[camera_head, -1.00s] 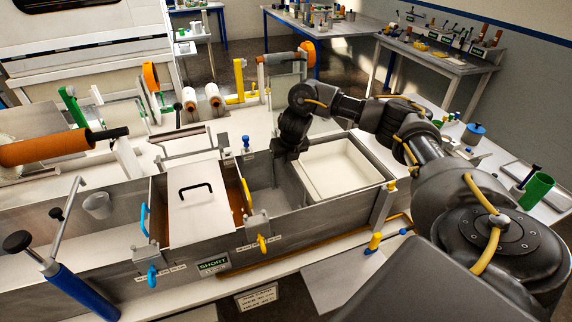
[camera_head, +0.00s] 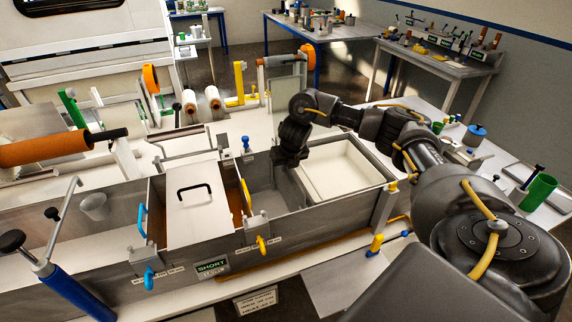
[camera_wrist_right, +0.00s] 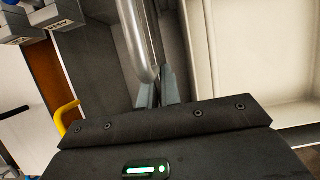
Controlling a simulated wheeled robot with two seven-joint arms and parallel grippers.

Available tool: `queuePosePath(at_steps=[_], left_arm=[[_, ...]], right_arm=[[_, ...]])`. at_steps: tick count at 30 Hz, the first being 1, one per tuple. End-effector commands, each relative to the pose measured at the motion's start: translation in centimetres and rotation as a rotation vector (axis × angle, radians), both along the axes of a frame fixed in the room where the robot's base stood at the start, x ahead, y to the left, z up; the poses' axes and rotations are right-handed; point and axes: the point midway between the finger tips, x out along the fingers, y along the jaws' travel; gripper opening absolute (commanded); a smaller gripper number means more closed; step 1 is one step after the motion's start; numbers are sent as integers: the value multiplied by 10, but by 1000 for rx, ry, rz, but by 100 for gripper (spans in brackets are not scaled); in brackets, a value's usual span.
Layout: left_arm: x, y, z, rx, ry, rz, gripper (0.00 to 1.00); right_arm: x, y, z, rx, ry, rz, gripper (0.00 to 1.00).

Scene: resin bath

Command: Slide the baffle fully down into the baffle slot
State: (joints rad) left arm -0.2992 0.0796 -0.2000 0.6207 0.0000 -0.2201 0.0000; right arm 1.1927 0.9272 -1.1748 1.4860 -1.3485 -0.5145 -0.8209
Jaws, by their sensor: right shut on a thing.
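My right gripper (camera_head: 287,162) reaches down into the grey tank (camera_head: 322,222), between the open grey compartment and the white-lined one (camera_head: 337,173). In the right wrist view the gripper's fingers (camera_wrist_right: 156,92) are closed on a shiny rounded metal bar, which appears to be the handle of the baffle (camera_wrist_right: 138,38). The baffle's plate and lower edge are mostly hidden in the head view by the gripper and tank walls. I cannot make out the baffle slot or how deep the baffle sits in it. My left gripper is not in view.
A white lid with a black handle (camera_head: 190,213) covers the compartment to the left. A yellow lever (camera_head: 261,244) and a blue lever (camera_head: 149,277) sit on the tank's front wall. Rollers and frames crowd the bench behind. A green cup (camera_head: 537,190) stands at the right.

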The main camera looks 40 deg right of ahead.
Motion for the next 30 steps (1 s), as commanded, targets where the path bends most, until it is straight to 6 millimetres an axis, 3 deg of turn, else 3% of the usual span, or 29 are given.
queuePosePath(at_steps=[6, 12, 30], left_arm=[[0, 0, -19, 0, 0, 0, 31], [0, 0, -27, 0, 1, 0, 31], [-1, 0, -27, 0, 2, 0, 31]], right_arm=[[1, 0, -23, 2, -3, -1, 0], [1, 0, -34, 1, -4, -1, 0], [1, 0, -36, 0, -3, -1, 0]])
